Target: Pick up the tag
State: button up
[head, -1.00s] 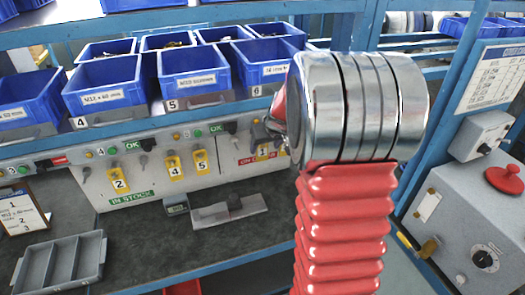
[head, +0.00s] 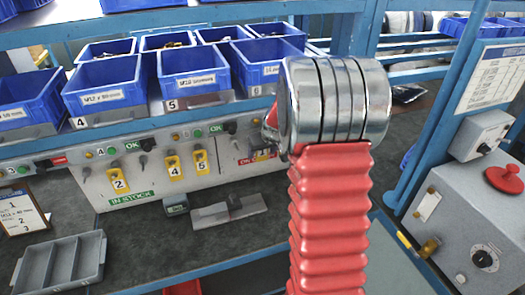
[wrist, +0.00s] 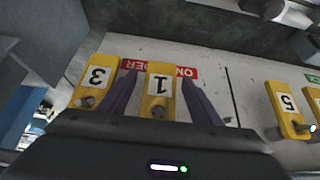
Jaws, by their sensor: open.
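In the wrist view, a yellow tag marked 1 (wrist: 159,88) hangs on the pale panel over a red label. My gripper (wrist: 159,80) is open, with one dark finger on each side of this tag. I cannot tell whether the fingers touch it. A yellow tag marked 3 (wrist: 94,82) hangs just left of the left finger, and a tag marked 5 (wrist: 288,108) hangs at the right. In the head view, tags 2 (head: 118,180), 4 (head: 174,168) and 5 (head: 201,162) hang on the panel. My arm hides the gripper there.
Blue bins (head: 194,75) stand on the shelf above the panel. A grey tray (head: 60,264), a clipboard (head: 22,212) and a flat metal piece (head: 229,211) lie on the bench. A grey control box with a red button (head: 503,179) stands at the right.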

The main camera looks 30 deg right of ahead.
jog(key=shift+w+f, duration=0.2)
jog(key=shift+f, duration=0.2)
jog(key=c, duration=1.1)
jog(key=shift+r, duration=0.1)
jog(key=shift+r, duration=0.15)
jog(key=shift+s, duration=0.2)
jog(key=s+a, duration=0.1)
jog(key=s, duration=0.4)
jog(key=s+a, duration=0.2)
jog(key=s, duration=0.4)
jog(key=s+a, duration=0.1)
jog(key=s, duration=0.5)
jog(key=shift+a+r, duration=0.1)
jog(key=shift+a, duration=0.1)
jog(key=shift+r, duration=0.4)
